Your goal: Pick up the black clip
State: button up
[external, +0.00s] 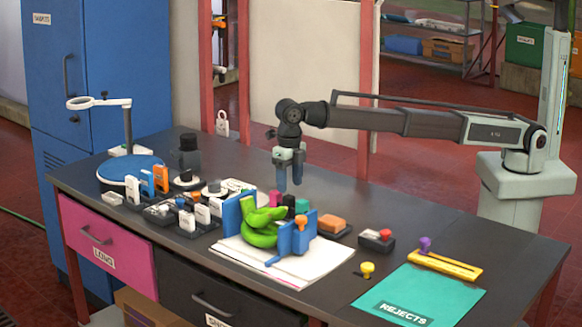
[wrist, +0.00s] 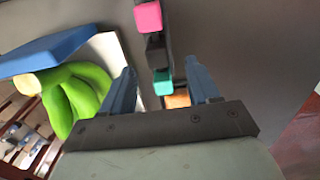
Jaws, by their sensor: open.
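The black clip (external: 288,202) stands in a short row behind the blue holder, between a pink clip (external: 274,198) and a teal clip (external: 301,206). In the wrist view the black clip (wrist: 155,48) is small and dark, with pink above it and teal below it. It is hard to tell from the dark strip beside it. My gripper (external: 289,181) is open and empty, pointing down above the row. In the wrist view my gripper's two blue fingers (wrist: 160,73) are apart, with the teal clip between them in the picture and the black clip just beyond.
Green bananas (external: 262,228) and a blue holder (external: 297,238) stand on white papers close to the row. An orange block (external: 333,223) lies on a dark tray to the right. White and dark pieces crowd the left. The table behind the row is clear.

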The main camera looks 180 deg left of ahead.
aim_at(289, 196)
jog(key=shift+w+d+f, duration=0.1)
jog(key=shift+w+f, duration=0.05)
jog(key=shift+f, duration=2.7)
jog(key=c, duration=1)
jog(key=shift+r, duration=0.2)
